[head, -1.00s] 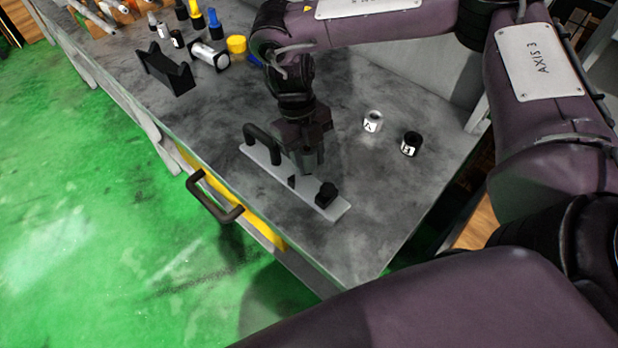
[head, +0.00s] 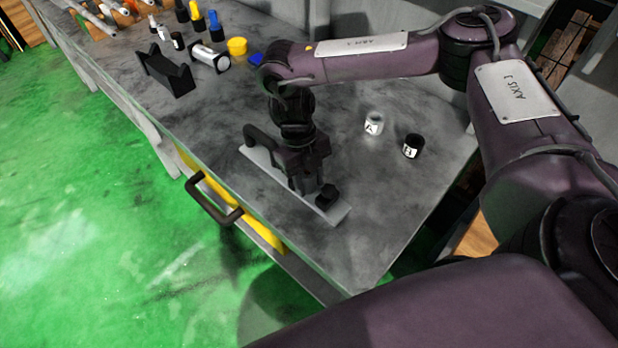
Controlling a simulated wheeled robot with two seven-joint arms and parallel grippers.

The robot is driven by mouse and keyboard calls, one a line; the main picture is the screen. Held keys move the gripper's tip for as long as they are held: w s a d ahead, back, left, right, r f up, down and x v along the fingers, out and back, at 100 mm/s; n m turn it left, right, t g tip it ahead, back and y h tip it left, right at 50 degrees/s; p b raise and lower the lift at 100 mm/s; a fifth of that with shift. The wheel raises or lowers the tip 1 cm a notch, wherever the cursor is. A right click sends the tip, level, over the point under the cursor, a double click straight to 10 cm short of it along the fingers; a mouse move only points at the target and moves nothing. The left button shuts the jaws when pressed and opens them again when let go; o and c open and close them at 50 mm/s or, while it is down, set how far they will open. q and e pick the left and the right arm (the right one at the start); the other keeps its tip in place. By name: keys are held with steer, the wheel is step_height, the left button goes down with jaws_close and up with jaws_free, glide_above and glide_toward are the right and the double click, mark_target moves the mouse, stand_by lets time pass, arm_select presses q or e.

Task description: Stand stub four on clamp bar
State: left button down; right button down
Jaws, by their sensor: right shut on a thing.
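The clamp bar (head: 335,213) is a long light-grey plate lying on the grey bench, with a black arched handle (head: 262,140) at its far left end and a black knob (head: 327,196) near its right end. My right gripper (head: 305,185) points down over the middle of the bar, between handle and knob, close to the knob. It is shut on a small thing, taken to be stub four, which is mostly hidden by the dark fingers. I cannot tell whether that thing touches the bar. My left gripper is not in view.
A white cylinder marked A (head: 374,123) and a black one marked B (head: 412,146) stand right of the gripper. A black V-shaped block (head: 167,74), a yellow cap (head: 237,47) and several small cylinders are further back. The yellow drawer's handle (head: 213,203) juts from the bench front.

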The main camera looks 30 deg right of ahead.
steer(key=c, duration=0.9)
jaws_free()
steer(key=shift+c, duration=0.2)
steer(key=p+v, duration=0.1)
steer(key=v, duration=1.1)
steer(key=shift+r, duration=0.15)
